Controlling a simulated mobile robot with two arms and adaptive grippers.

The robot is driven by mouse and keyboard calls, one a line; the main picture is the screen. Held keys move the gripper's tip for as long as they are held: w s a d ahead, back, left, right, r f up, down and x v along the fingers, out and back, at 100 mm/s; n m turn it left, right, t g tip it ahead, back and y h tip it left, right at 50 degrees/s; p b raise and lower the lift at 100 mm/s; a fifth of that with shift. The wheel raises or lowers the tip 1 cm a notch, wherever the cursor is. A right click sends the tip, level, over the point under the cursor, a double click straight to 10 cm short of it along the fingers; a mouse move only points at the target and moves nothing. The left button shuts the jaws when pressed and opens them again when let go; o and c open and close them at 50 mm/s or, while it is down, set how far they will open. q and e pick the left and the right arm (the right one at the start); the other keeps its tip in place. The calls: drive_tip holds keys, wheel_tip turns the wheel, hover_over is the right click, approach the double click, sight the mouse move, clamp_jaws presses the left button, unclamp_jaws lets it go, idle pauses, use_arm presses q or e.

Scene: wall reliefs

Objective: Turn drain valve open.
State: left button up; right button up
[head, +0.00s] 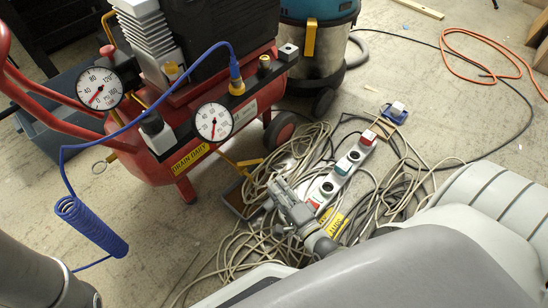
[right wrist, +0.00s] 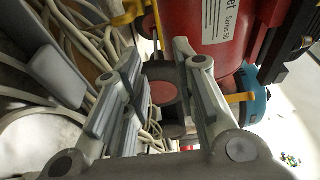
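The red compressor tank (head: 150,165) stands at the upper left in the head view, with a yellow "DRAIN DAILY" label (head: 190,158) on its front. A yellow lever (head: 246,163), which looks like the drain valve handle, sticks out low at the tank's right end. A yellow part that looks like the same lever (right wrist: 128,14) shows at the top edge in the right wrist view. My right gripper (head: 280,186) is right of and below the lever, apart from it. In the right wrist view its fingers (right wrist: 157,55) are spread with nothing held. My left gripper is out of view.
Tangled cables (head: 250,220) and a power strip (head: 345,170) lie under and beside my right gripper. A blue coiled hose (head: 90,225) hangs at the left. A steel and teal vacuum (head: 320,60) stands behind. A dark shallow tray (head: 236,197) lies below the lever.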

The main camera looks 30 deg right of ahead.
sight(251, 164)
drive_tip(key=shift+w, duration=0.1)
drive_tip(key=shift+c, duration=1.3)
drive_tip(key=shift+w+y, duration=0.25)
drive_tip(key=shift+y, duration=0.05)
drive_tip(key=shift+c, duration=1.1)
drive_tip(key=w+n+y+b, duration=0.1)
drive_tip(key=d+n+y+b, duration=0.1)
drive_tip(key=y, duration=0.1)
drive_tip(key=w+n+y+b, duration=0.1)
drive_tip(key=shift+w+d+y, duration=0.25)
drive_tip(key=shift+w+y, duration=0.05)
clamp_jaws()
drive_tip(key=d+n+g+y+b, duration=0.3)
drive_tip(key=d, duration=0.5)
drive_tip(key=b+x, duration=0.5)
drive_tip(key=x, duration=0.5)
drive_tip(key=shift+d+r, duration=0.2)
drive_tip(key=shift+r, duration=0.25)
